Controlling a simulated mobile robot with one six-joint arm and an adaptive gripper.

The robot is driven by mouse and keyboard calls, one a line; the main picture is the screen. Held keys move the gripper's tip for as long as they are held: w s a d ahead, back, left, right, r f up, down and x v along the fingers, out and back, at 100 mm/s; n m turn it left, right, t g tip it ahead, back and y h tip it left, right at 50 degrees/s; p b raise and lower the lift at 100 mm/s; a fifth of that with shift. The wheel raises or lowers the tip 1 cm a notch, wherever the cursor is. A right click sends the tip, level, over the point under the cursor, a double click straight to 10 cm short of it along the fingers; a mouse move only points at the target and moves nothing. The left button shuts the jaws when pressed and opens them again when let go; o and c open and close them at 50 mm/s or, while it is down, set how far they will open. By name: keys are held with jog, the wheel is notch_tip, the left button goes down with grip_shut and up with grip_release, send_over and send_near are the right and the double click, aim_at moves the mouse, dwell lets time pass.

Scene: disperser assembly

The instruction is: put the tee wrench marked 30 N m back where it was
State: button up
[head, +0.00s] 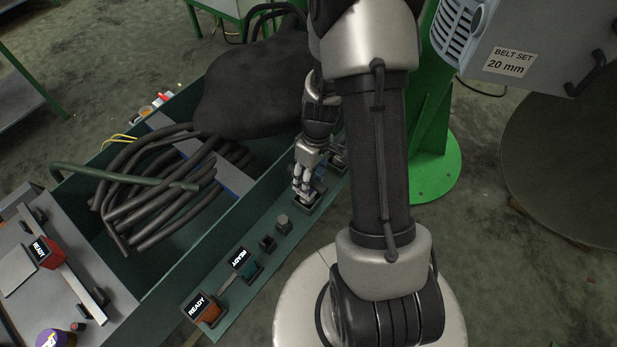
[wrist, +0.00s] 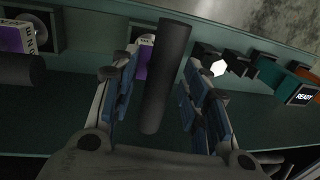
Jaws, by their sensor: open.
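In the wrist view a dark cylindrical bar (wrist: 165,80), which looks like a tee wrench's handle, lies between the fingers of my gripper (wrist: 158,72). My gripper is open, with blue pads on both sides of the bar, and I cannot tell whether they touch it. A purple label (wrist: 144,62) shows behind the bar, partly hidden by a finger; I cannot read its mark. In the head view my gripper (head: 303,192) is low over the green ledge, and the wrench under it is mostly hidden.
A second dark bar (wrist: 20,70) with a purple label (wrist: 14,39) sits at left in the wrist view. Dark sockets (head: 267,243) and teal (head: 248,268) and orange (head: 211,316) READY blocks line the ledge (head: 225,322). Coiled hoses (head: 160,190) fill the bin beside it.

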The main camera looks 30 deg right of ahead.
notch_tip(320, 180, up, 22)
jog(key=a+f+t+p, duration=0.1)
jog(key=a+p, duration=0.1)
jog(key=p, duration=0.1)
jog(key=s+a+r+m+t+h, duration=0.1)
jog(key=s+a+r+m+t, duration=0.1)
jog(key=s+a+r, duration=0.2)
jog(key=s+a+r+m+t, duration=0.2)
jog(key=s+a+r, duration=0.2)
jog(key=s+r, duration=0.5)
jog(key=shift+s+a+h, duration=0.15)
jog(key=shift+a+h, duration=0.25)
jog(key=shift+r, duration=0.1)
jog(key=shift+f, duration=0.35)
